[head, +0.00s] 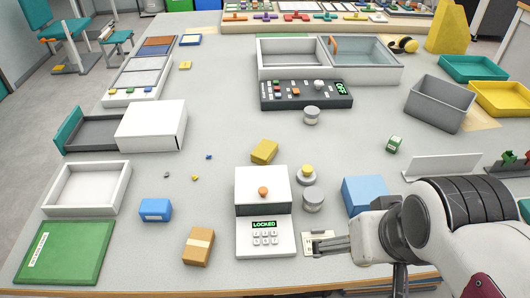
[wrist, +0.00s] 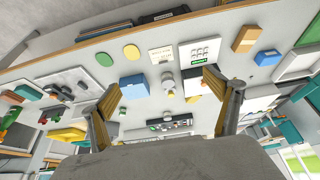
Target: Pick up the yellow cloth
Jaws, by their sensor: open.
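I cannot tell for sure which thing is the yellow cloth. A flat yellow round piece (wrist: 131,52) lies on the table beside a flat green round piece (wrist: 104,59) in the wrist view; my arm seems to hide both in the head view. A yellow block-like piece (head: 264,151) lies behind the white keypad box (head: 262,190). My gripper (head: 320,245) is above the front of the table, right of the keypad box. In the wrist view my gripper (wrist: 160,90) has its fingers spread wide with nothing between them.
A blue box (head: 364,194) stands just behind my gripper. A white card (head: 318,240) lies by my fingertips. A grey bin (head: 438,104) and a yellow tray (head: 500,98) are at the right.

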